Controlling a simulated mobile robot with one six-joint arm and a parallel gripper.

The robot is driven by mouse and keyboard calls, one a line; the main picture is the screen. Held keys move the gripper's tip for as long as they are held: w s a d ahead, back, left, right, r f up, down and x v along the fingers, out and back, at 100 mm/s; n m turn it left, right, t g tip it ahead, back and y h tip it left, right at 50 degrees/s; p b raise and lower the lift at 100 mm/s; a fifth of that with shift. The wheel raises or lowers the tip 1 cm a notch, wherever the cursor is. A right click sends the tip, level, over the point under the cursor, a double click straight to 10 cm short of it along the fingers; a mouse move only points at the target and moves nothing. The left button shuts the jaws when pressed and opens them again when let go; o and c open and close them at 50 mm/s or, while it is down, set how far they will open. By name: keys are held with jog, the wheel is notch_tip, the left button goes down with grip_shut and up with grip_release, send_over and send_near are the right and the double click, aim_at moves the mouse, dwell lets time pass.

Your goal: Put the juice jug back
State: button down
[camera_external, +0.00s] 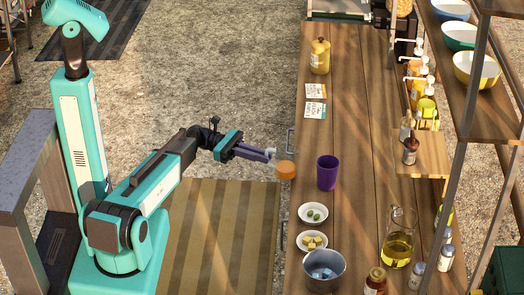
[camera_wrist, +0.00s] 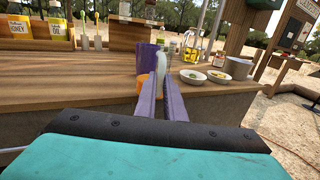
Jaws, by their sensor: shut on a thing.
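My gripper (camera_external: 271,155) reaches over the counter's left edge, its purple fingers shut on a small pale, curved thing (camera_wrist: 161,62). An orange thing (camera_external: 285,170) is right beside the fingertips; it also shows partly behind the fingers in the wrist view (camera_wrist: 141,85). I cannot tell whether the pale and orange parts are one object. A clear glass jug (camera_external: 398,241) with yellow liquid stands upright on the counter at the lower right, apart from my gripper; it shows small at the back in the wrist view (camera_wrist: 192,50). I cannot tell which one is the juice jug.
A purple cup (camera_external: 327,172) stands just right of the orange thing. Two small food bowls (camera_external: 313,213) and a grey pot (camera_external: 324,270) line the near left edge. Bottles (camera_external: 417,275) stand at the right. The counter's middle strip (camera_external: 360,130) is mostly clear.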

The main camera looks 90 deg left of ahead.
jog(key=w+a+r+n+t+y+b, duration=0.1)
jog(key=w+a+r+n+y+b, duration=0.1)
jog(key=w, duration=0.6)
jog(key=shift+w+a+r+y+b, duration=0.4)
jog(key=shift+a+r+y+b, duration=0.4)
jog(key=shift+b, duration=0.45)
jog(key=shift+a, duration=0.2)
jog(key=shift+w+a+f+p, duration=0.25)
jog(key=shift+w+a+p, duration=0.3)
jog(key=shift+w+a, duration=1.25)
jog(key=shift+w+a+f+p, duration=0.2)
jog(key=shift+w+a+p, duration=0.3)
jog(key=shift+w+a, duration=1.2)
jog(key=shift+w+a+f+p, duration=0.25)
jog(key=shift+w+a+p, duration=0.3)
jog(key=shift+w+a, duration=1.25)
jog(key=shift+s+a, duration=0.3)
jog(key=shift+a, duration=0.15)
jog(key=shift+w+a, duration=0.15)
jog(key=shift+a, duration=0.05)
jog(key=shift+w+a+f, duration=0.1)
jog(key=shift+f, duration=0.1)
jog(key=shift+f+p, duration=0.75)
jog(key=shift+f, duration=0.85)
jog(key=shift+f, duration=0.1)
